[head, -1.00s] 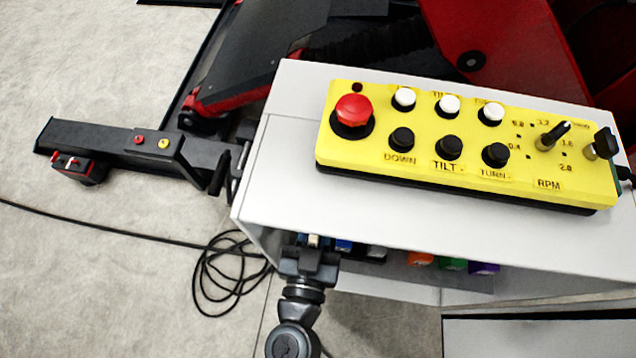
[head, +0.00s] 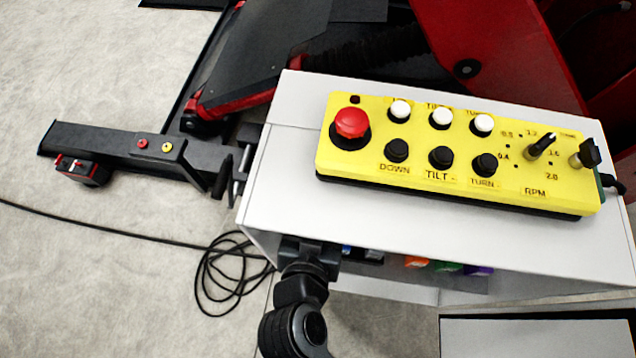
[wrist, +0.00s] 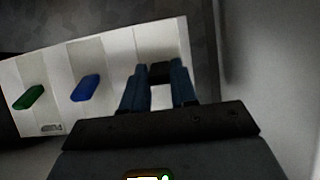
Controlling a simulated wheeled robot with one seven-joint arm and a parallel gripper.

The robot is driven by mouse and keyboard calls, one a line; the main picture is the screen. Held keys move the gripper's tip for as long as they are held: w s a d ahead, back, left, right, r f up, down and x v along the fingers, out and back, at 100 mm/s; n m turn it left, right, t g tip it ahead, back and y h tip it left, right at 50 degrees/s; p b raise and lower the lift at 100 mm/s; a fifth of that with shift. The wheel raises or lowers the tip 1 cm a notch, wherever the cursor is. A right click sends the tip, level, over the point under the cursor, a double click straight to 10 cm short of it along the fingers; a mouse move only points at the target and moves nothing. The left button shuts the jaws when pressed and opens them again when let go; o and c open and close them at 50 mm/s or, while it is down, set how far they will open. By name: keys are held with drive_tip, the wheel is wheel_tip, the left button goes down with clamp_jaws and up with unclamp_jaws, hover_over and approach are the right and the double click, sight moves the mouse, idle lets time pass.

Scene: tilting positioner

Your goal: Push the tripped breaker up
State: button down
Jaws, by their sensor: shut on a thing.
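In the wrist view, a white breaker panel (wrist: 55,65) carries a green lever (wrist: 28,97) and a blue lever (wrist: 86,88). My gripper (wrist: 160,82) has its two blue-grey fingers at the panel's right part, shut on a small black piece (wrist: 160,72), which looks like a breaker lever. That piece sits nearer the panel's far edge than the coloured levers. In the head view, my gripper (head: 310,252) is under the front edge of the grey cabinet (head: 290,170), and its fingertips are hidden. I cannot tell which breaker is tripped.
A yellow control box (head: 350,170) with a red stop button (head: 351,123) lies on the cabinet. Orange (head: 417,262), green (head: 449,267) and purple (head: 482,270) pieces show under the edge. A black cable (head: 225,270) lies coiled on the floor. A wall stands close right in the wrist view.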

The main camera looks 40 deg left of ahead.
drive_tip(key=shift+r+g, duration=0.15)
drive_tip(key=shift+g, duration=0.15)
idle(0.5)
drive_tip(key=c, duration=0.9)
unclamp_jaws()
drive_tip(key=shift+v, duration=3.85)
drive_tip(key=shift+a+h, duration=0.1)
drive_tip(key=shift+h, duration=0.2)
